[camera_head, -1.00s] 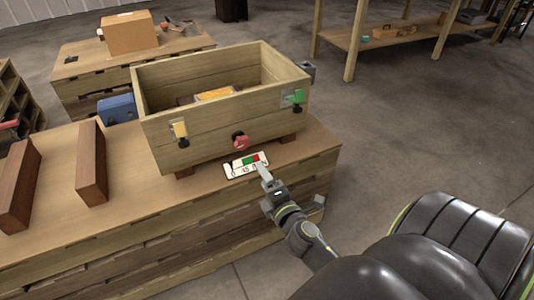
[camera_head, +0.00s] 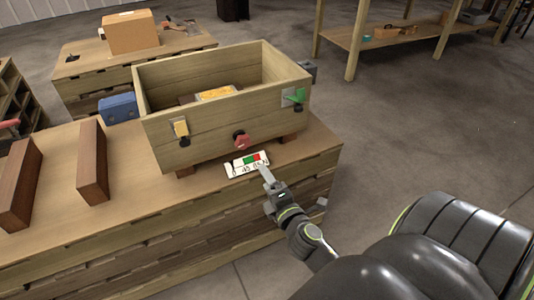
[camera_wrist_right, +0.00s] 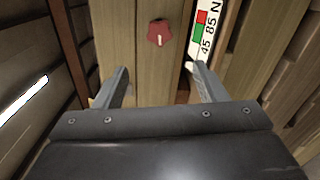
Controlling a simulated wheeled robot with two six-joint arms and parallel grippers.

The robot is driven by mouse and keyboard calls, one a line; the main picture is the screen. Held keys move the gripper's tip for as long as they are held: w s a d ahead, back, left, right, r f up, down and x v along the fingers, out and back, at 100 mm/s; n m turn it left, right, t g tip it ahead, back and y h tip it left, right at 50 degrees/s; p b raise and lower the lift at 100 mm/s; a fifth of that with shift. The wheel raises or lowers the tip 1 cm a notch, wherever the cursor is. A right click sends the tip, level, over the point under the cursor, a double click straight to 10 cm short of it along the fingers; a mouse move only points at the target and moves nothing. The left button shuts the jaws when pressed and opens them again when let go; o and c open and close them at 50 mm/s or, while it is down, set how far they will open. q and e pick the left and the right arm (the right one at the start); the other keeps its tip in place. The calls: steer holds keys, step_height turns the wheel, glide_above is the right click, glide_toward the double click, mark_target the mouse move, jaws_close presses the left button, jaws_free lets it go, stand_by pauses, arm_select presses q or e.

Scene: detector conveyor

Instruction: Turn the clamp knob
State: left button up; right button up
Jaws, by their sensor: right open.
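The red clamp knob (camera_head: 242,141) sits low on the front face of a wooden box (camera_head: 212,126), above a small scale label (camera_head: 247,164) with green and red patches. In the right wrist view the knob (camera_wrist_right: 160,32) has a pale pointer line and lies ahead of the fingertips, between their lines. The label (camera_wrist_right: 203,30) there reads 45, 85 and N. My right gripper (camera_head: 264,171) is at the label, in front of and below the knob, open and empty, not touching the knob. My left gripper is not in view.

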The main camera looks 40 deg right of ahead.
steer(key=n, duration=0.7)
glide_toward(244, 146)
steer(key=w, duration=0.3)
steer(key=x, duration=0.7)
steer(key=shift+d, duration=0.3)
steer(key=shift+w+d+r, duration=0.1)
steer(key=shift+w, duration=0.4)
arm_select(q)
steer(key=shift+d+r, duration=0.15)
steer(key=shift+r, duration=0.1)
